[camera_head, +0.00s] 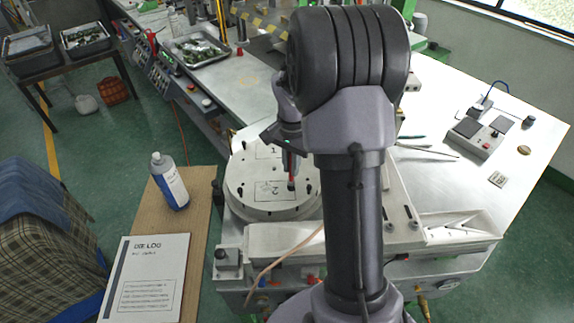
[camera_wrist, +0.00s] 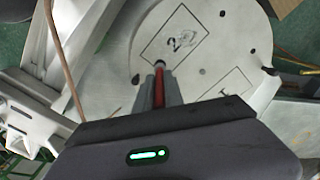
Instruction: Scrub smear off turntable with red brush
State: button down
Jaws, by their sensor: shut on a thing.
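The round grey turntable (camera_head: 240,196) stands left of my arm, with outlined boxes marked 1 and 2 on its top; it also fills the upper wrist view (camera_wrist: 225,45). My gripper (camera_head: 289,160) is shut on the red brush (camera_head: 291,178), which points down over the box marked 2. In the wrist view the brush (camera_wrist: 160,90) sits between the fingers (camera_wrist: 160,92), its dark tip at the near edge of that box. I cannot tell whether the tip touches the surface. A dark scribbled smear (camera_wrist: 183,40) shows beside the number 2, beyond the tip.
A blue-and-white bottle (camera_head: 170,182) and a log book (camera_head: 146,277) are on the wooden board left of the turntable. A white tray (camera_head: 455,230) is at right, and a small control box (camera_head: 474,138) is on the bench. A cable (camera_head: 290,255) runs in front of the turntable.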

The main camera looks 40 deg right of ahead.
jog(key=shift+w+a, duration=2.75)
jog(key=shift+a, duration=1.5)
notch_tip(320, 180, up, 6)
jog(key=p, duration=0.4)
jog(key=shift+d+r, duration=0.1)
notch_tip(320, 180, up, 3)
jog(key=shift+s+f+p, duration=0.1)
jog(key=shift+p, duration=1.15)
